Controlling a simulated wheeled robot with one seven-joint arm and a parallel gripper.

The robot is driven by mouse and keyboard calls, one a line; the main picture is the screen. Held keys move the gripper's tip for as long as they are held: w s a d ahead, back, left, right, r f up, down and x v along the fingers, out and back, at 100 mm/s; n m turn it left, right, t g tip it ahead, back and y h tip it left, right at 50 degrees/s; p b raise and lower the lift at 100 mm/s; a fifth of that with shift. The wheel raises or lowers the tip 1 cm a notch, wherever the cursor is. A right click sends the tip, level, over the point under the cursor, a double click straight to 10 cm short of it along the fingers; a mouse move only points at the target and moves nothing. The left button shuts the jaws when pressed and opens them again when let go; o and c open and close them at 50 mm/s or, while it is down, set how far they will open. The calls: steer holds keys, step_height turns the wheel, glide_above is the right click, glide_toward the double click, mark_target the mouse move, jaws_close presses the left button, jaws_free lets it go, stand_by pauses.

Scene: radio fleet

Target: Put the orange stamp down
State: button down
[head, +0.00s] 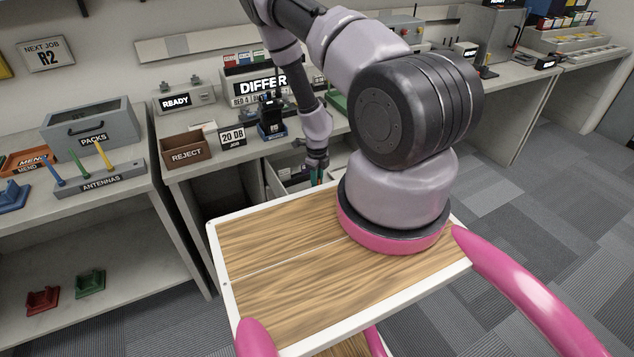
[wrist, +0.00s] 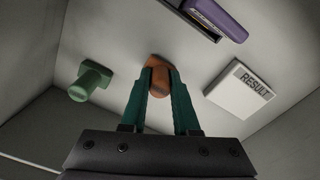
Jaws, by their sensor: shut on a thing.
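The orange stamp (wrist: 158,61) is between the two teal fingers of my gripper (wrist: 160,82) in the wrist view. The fingers are shut on it. Its lower part is hidden by the fingers, and I cannot tell whether it touches the pale surface behind it. In the head view my gripper (head: 317,176) reaches down into an open drawer (head: 287,180) under the middle bench. The stamp cannot be made out there.
In the wrist view a green stamp (wrist: 91,81) stands left of the orange one. A white RESULT block (wrist: 240,89) lies to the right. A purple thing (wrist: 216,18) sits in a dark holder at the top right. Pale drawer walls enclose the space.

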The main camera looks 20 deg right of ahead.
steer(key=c, duration=0.7)
jaws_free()
steer(key=shift+o, duration=0.2)
step_height(320, 180, up, 12)
steer(key=shift+r, duration=0.15)
steer(key=a+r+n+t+y, duration=0.1)
steer(key=a+r+n, duration=0.3)
steer(key=r, duration=0.7)
steer(key=a+r+n+t+y, duration=0.15)
steer(key=a+r+n, duration=0.25)
steer(key=r, duration=0.8)
steer(key=a+r+n+t+y, duration=0.1)
steer(key=a+r+n+y, duration=0.2)
steer(key=r, duration=0.8)
steer(key=s+r+n+t+h, duration=0.3)
steer(key=s+r+n, duration=1.2)
steer(key=s+r, duration=0.3)
steer(key=shift+s+a+r+t, duration=0.2)
steer(key=shift+s+t, duration=0.15)
steer(key=shift+s, duration=0.35)
